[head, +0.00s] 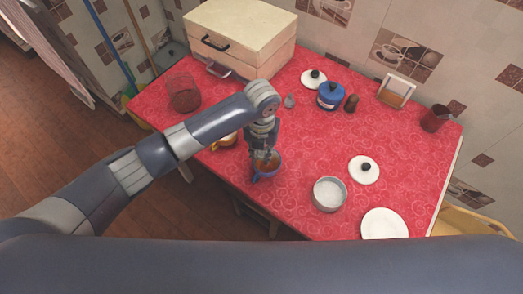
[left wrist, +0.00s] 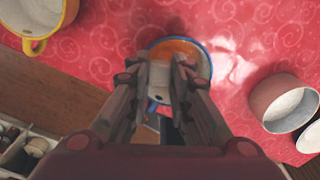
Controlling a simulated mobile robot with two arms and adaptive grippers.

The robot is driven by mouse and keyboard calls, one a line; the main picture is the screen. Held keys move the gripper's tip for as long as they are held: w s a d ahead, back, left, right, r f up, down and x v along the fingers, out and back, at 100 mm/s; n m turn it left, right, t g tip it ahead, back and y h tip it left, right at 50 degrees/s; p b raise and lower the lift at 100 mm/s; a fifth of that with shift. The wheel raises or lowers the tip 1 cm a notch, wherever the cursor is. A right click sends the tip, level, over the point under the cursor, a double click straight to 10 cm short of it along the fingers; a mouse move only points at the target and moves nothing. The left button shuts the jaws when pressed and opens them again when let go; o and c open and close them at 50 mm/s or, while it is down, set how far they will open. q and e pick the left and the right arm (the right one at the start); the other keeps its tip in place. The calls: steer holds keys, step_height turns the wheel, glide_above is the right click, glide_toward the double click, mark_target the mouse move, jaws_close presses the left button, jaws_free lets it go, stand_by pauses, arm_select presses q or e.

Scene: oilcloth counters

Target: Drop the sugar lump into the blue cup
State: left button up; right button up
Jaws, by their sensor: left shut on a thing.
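The blue cup (head: 273,173) stands on the red table near its front edge, with brown-orange tea in it. In the left wrist view the blue cup's rim (left wrist: 206,58) shows beyond my fingers. My left gripper (head: 264,156) is directly over the cup, pointing down. In the left wrist view its two fingers (left wrist: 173,76) are closed on a small pale block, the sugar lump (left wrist: 160,77), held over the cup's opening. The fingers hide part of the lump and of the cup. I cannot tell the exact height above the tea. My right gripper is not in view.
A yellow-orange cup (left wrist: 40,18) stands left of the blue cup. A pale pot (head: 329,195) stands to the right, near a lid (head: 364,170) and a white plate (head: 384,223). A blue pot (head: 331,97) and a cream box (head: 240,38) are farther back.

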mark_target(262, 155)
arm_select(q)
steer(key=o, duration=0.8)
step_height(262, 155, up, 12)
stand_by(0.6)
